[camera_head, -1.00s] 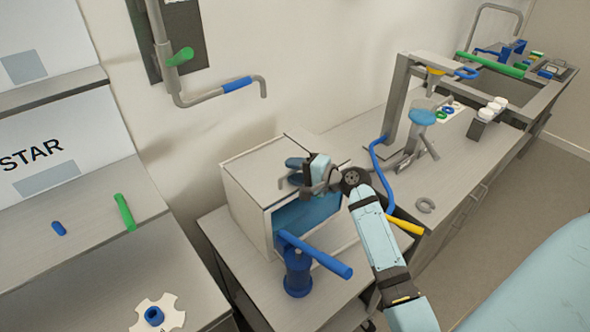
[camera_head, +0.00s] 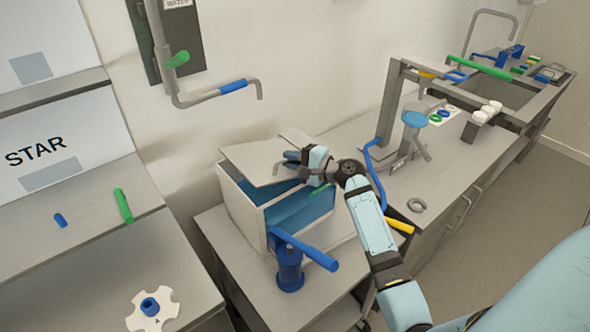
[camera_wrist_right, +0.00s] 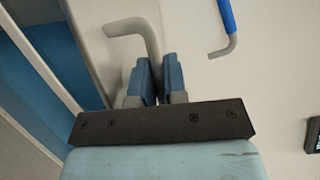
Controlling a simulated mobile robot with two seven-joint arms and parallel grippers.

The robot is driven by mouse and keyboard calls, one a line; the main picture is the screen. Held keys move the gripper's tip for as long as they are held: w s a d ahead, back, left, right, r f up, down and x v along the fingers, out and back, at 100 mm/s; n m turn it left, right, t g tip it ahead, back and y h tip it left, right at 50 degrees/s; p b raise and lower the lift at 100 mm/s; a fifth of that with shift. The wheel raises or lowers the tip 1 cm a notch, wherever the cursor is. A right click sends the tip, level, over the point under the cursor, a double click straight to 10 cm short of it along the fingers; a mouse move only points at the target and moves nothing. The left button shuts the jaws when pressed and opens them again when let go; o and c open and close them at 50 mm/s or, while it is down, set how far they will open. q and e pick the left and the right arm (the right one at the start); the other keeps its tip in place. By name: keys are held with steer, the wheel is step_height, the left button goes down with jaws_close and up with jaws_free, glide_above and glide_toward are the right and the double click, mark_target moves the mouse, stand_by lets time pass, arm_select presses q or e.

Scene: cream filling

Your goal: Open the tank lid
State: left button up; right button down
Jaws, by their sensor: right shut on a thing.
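The tank (camera_head: 242,213) is a light grey box with a blue inside, standing on the bench. Its grey lid (camera_head: 250,160) is tilted up, and the blue inside (camera_head: 300,207) shows beneath it. My right gripper (camera_head: 290,157) is above the tank, shut on the bent grey lid handle (camera_head: 278,167). In the right wrist view the blue fingers (camera_wrist_right: 158,78) close around the end of the handle (camera_wrist_right: 150,38). My left gripper is in neither view now.
A blue pump-like part with a lever (camera_head: 290,265) stands before the tank. A grey wall pipe with a blue sleeve (camera_head: 233,86) hangs above. A blue hose (camera_head: 375,185) and a grey stand (camera_head: 392,105) are to the right.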

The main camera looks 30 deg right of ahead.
steer(key=d+r+m+t, duration=0.1)
steer(key=d+r+m, duration=0.1)
steer(key=m, duration=0.1)
steer(key=shift+w+d+r+y, duration=0.1)
steer(key=shift+d+r+y, duration=0.3)
steer(key=d+r+m+t+h+b, duration=0.1)
steer(key=d+m+t, duration=0.3)
steer(key=d+m, duration=0.5)
steer(key=shift+w+r+m+t+h, duration=0.4)
steer(key=shift+r+m+h, duration=0.1)
steer(key=shift+m, duration=0.6)
steer(key=c, duration=1.2)
jaws_free()
steer(key=shift+s, duration=0.1)
